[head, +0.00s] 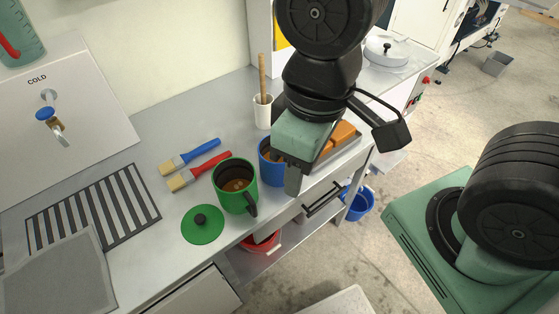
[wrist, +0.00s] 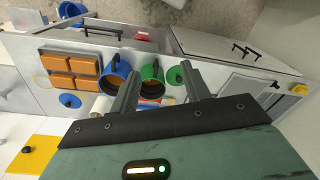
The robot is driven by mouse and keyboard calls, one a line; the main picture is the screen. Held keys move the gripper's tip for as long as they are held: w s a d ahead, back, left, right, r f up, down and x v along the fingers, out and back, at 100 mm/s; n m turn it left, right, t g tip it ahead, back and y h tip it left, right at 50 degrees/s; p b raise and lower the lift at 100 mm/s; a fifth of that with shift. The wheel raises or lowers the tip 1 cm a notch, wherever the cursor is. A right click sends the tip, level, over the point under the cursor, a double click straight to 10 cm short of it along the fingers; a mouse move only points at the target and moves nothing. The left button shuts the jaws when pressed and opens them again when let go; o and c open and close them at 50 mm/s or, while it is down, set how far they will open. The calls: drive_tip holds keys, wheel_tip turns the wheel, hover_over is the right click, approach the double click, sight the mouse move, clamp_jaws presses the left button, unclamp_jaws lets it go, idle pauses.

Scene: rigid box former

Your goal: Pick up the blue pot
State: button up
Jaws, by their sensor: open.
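The blue pot (head: 267,170) stands on the grey counter, right of the green pot, partly hidden behind my gripper in the head view. My gripper (head: 292,184) is open and empty above the counter by the blue pot, its fingers pointing down. In the wrist view the blue pot (wrist: 106,77) is open-topped, with its handle toward the top of the picture. One finger of my gripper (wrist: 160,70) covers its right side. The green pot (wrist: 152,69) shows between the fingers there. No contact with either pot can be made out.
The green pot (head: 236,197) stands close left of the blue pot, its green lid (head: 202,224) beside it. Two brushes (head: 195,170) and a white cup (head: 263,112) lie behind. Orange blocks (head: 337,137) sit right. A blue lid (wrist: 69,101) lies near the blue pot.

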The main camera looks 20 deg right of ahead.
drive_tip(key=shift+c, duration=0.4)
